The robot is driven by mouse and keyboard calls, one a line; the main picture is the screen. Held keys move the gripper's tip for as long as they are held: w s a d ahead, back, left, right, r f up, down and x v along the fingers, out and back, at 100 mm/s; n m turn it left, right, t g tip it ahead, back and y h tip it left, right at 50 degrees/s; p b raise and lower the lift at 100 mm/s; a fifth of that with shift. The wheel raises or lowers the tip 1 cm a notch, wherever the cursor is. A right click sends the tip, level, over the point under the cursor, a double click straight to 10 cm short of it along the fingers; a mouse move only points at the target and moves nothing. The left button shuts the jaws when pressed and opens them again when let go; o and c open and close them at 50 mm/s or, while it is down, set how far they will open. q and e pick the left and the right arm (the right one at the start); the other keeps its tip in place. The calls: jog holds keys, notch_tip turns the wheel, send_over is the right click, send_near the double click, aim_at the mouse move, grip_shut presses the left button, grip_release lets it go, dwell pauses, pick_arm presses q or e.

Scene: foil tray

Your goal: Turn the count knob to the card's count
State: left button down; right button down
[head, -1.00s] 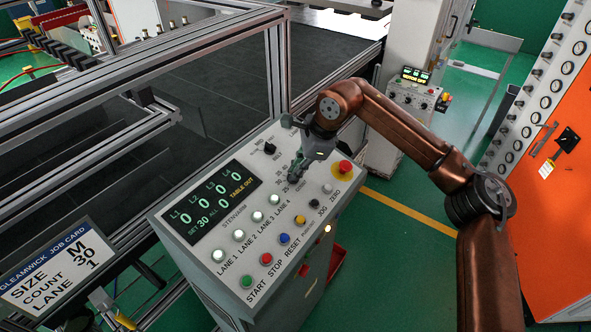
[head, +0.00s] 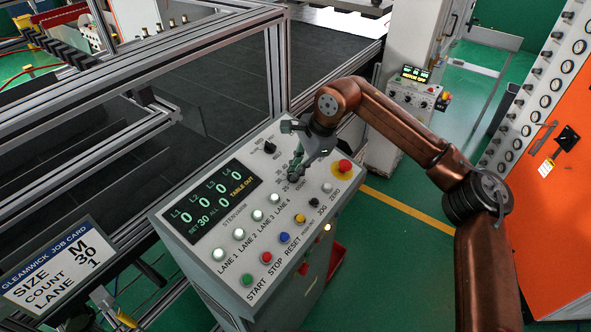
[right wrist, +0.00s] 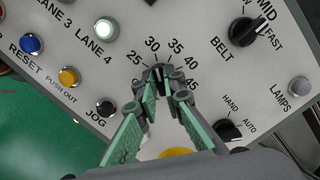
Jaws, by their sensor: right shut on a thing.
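The count knob (right wrist: 159,68) sits on the grey panel inside a printed scale that reads 25, 30, 35, 40 and 45 in the right wrist view. My right gripper (right wrist: 160,80) is shut on the knob, and its fingers hide much of it. The knob's exact pointing is hard to read. In the head view my right gripper (head: 296,170) reaches down onto the panel. The display (head: 212,205) reads SET 30, with zeros for the lanes. The job card (head: 58,272) at the lower left reads size M, count 30, lane 1. My left gripper is out of view.
The belt knob (right wrist: 243,31) and the hand/auto knob (right wrist: 228,130) are close to the right gripper. A red stop button (head: 344,167) stands right of it. Lane buttons and coloured push buttons line the panel's front. Frame rails run along the left.

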jog(key=c, duration=2)
grip_release()
jog(key=shift+a, duration=0.1)
jog(key=shift+c, duration=0.2)
jog(key=v, duration=1.2)
